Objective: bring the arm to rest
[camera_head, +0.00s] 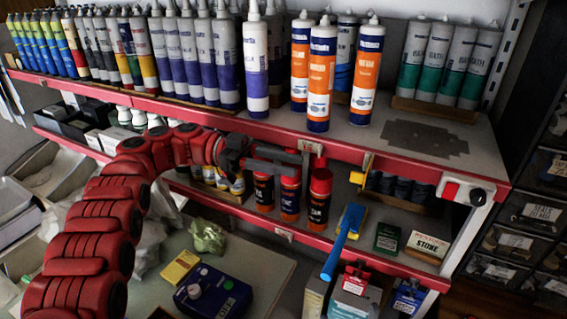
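My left arm (104,217) is red and segmented. It rises from the bottom left, arches over and reaches right to the front of the shelving. My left gripper (303,166) is dark and sits just under the front edge of the upper shelf. Its two fingers point right with a gap between them, and I see nothing held. Black cans with red caps (320,194) stand on the lower shelf just below and right of it; whether it touches them I cannot tell. My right gripper is not in view.
The upper shelf (400,137) has a red front edge and carries rows of cartridges, including orange and white ones (321,92). Below are a blue-handled tool (343,240), small boxes (427,246) and a blue box (213,293) on a pale surface. Dark drawers (535,212) stand at right.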

